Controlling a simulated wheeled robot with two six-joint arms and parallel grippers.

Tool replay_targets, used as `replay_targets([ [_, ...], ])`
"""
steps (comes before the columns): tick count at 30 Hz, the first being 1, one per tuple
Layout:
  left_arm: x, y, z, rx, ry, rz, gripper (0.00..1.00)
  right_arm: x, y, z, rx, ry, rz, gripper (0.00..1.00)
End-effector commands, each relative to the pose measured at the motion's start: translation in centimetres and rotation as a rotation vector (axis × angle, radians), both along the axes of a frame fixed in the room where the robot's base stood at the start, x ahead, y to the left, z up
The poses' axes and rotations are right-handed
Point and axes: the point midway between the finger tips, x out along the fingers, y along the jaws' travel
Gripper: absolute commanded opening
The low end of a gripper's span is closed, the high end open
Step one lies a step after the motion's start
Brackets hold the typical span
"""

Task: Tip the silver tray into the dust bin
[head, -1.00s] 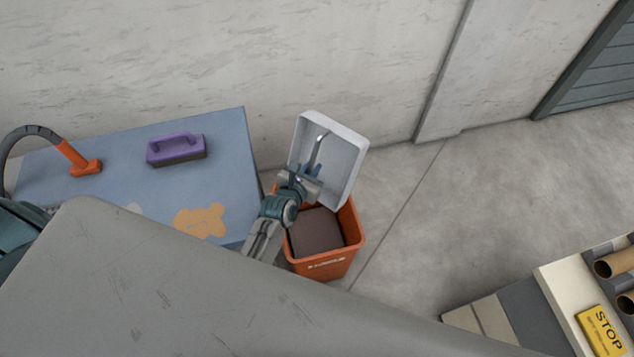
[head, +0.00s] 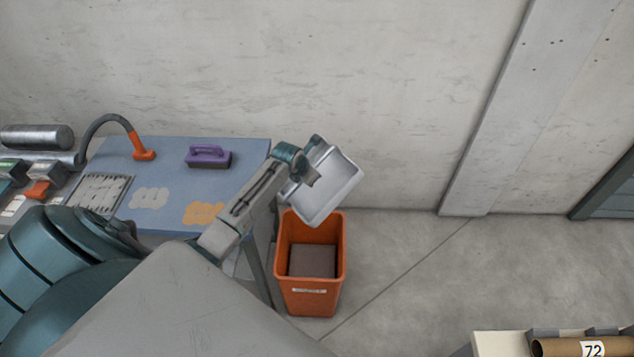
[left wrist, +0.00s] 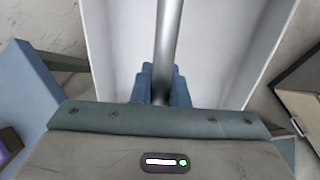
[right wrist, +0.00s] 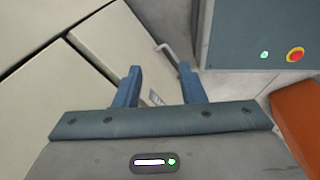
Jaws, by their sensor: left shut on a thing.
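The silver tray (head: 338,192) hangs tilted above the rear of the dust bin (head: 283,262), with its inside facing the camera. The visible inside looks bare. My left gripper (head: 308,178) is at the tray's upper left. In the left wrist view my left gripper (left wrist: 161,88) is shut on the tray's metal bar handle, with the pale tray (left wrist: 232,45) behind it. The orange dust bin stands upright on the floor with a flat brown-grey surface inside. My right gripper (right wrist: 157,88) is open and empty, seen only in the right wrist view.
The blue table (head: 170,215) stands left of the bin, with a purple-handled block (head: 208,158) and an orange hose nozzle (head: 142,150) on it. The concrete wall (head: 410,90) rises behind. Floor (head: 400,270) right of the bin is clear. Cream panels (right wrist: 60,120) are near my right gripper.

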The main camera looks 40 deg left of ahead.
Motion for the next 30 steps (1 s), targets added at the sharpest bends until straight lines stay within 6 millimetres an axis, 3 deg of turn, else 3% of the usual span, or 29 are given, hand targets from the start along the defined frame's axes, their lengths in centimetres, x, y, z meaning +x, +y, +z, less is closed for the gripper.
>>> replay_targets([
  [7, 2.2, -0.9, 1.3, 0.064, 0.202, 0.000, 0.00, 0.1, 0.8, -0.1, 0.008, -0.002, -0.002, 0.36],
  [15, 3.7, -1.4, 1.8, 0.133, 0.411, -0.001, 0.00, 0.2, -0.5, -1.0, -0.005, -0.003, 0.002, 0.36],
  [30, 4.3, -1.5, 2.4, 0.165, 0.506, -0.001, 0.00, 0.2, -0.5, -2.1, -0.005, -0.003, 0.002, 0.36],
])
